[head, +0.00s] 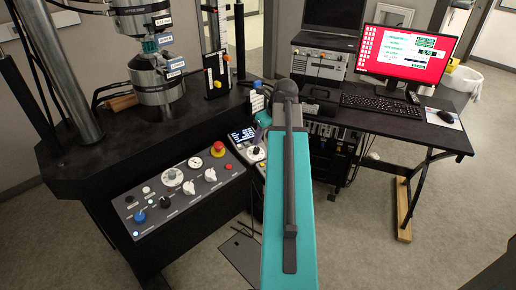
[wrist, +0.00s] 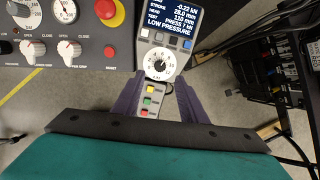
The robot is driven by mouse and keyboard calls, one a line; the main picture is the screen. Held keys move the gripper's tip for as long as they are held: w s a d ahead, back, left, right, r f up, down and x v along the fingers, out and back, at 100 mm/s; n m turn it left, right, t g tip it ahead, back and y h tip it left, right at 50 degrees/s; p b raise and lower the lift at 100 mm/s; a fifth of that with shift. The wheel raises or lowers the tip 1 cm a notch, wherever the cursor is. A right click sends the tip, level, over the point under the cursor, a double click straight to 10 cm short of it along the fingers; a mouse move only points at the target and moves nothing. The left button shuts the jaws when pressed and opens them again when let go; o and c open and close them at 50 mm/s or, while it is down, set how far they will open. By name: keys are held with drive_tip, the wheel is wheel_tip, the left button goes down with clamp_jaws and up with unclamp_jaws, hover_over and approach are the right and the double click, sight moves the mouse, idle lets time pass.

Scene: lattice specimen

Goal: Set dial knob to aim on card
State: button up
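The dial knob (wrist: 160,64) is a round white dial with dark marks on a grey handset (wrist: 150,88), below its dark screen reading "LOW PRESSURE". It also shows small in the head view (head: 256,153). My gripper (wrist: 160,80) is open, with its purple fingers apart on the left and right of the handset just below the dial. Nothing is seen held between them. I cannot tell how far the fingertips are above the dial. In the head view my teal arm hides part of this area. I cannot make out the card or its aim for certain.
Left of the handset is a panel (head: 180,195) with several knobs and a red emergency stop button (head: 218,149). The press (head: 155,75) stands behind it. A desk (head: 400,125) with a red-screened monitor (head: 405,52) is at right. Open floor lies in front.

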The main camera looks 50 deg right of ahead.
sight(257, 149)
drive_tip(key=shift+p+x, duration=0.4)
drive_tip(key=shift+x, duration=3.8)
drive_tip(key=shift+f, duration=0.1)
clamp_jaws()
